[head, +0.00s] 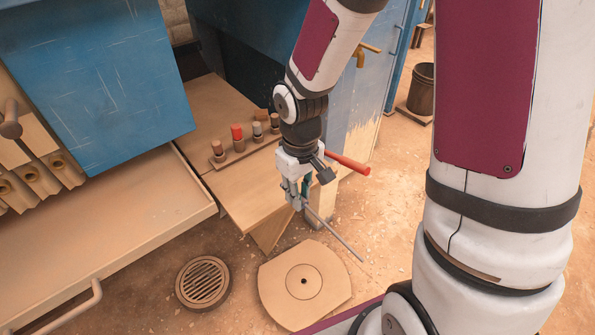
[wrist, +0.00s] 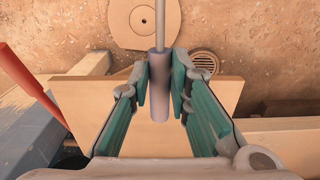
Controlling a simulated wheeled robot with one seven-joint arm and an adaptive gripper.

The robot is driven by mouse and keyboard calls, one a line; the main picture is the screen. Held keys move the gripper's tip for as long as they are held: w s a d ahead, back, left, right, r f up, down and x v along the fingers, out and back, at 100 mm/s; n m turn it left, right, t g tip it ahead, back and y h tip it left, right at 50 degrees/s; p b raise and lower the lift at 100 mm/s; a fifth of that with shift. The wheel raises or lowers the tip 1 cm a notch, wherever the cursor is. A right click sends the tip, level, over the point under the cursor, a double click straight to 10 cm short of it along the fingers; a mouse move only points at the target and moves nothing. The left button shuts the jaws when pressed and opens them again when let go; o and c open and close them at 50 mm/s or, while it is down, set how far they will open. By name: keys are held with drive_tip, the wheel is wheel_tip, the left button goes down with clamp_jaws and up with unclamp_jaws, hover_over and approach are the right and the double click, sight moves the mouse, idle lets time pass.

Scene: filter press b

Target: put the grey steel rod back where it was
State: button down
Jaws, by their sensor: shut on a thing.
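The grey steel rod (head: 335,235) is held in my gripper (head: 300,198), over the outer end of a wooden bench. Its thin shaft slants down and right in the head view, its far end in the air in front of the bench. In the wrist view the rod (wrist: 160,28) runs up from between the green-padded fingers of my gripper (wrist: 160,82). A thicker grey end part sits between the pads, which touch it on both sides. The rod's former place cannot be told from these frames.
The wooden bench (head: 245,190) bears a rack (head: 240,153) of several stubby pegs, one red-topped. A red bar (head: 348,164) is close beside my gripper. A round floor plate (head: 328,275) with a centre hole and a drain grate (head: 203,283) lie below. Blue machinery (head: 95,70) stands left.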

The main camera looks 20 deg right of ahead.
drive_tip(key=w+d, duration=0.1)
drive_tip(key=w, duration=0.6)
drive_tip(key=w+d+f, duration=0.1)
drive_tip(key=w, duration=0.2)
drive_tip(key=shift+w+d+b, duration=0.2)
drive_tip(key=shift+d+b, duration=0.1)
drive_tip(key=shift+d, duration=0.05)
drive_tip(key=shift+w+f, duration=0.15)
drive_tip(key=shift+f, duration=1.6)
drive_tip(key=shift+b, duration=0.3)
drive_tip(key=shift+f, duration=0.2)
drive_tip(key=c, duration=1.5)
unclamp_jaws()
drive_tip(key=shift+r, duration=0.1)
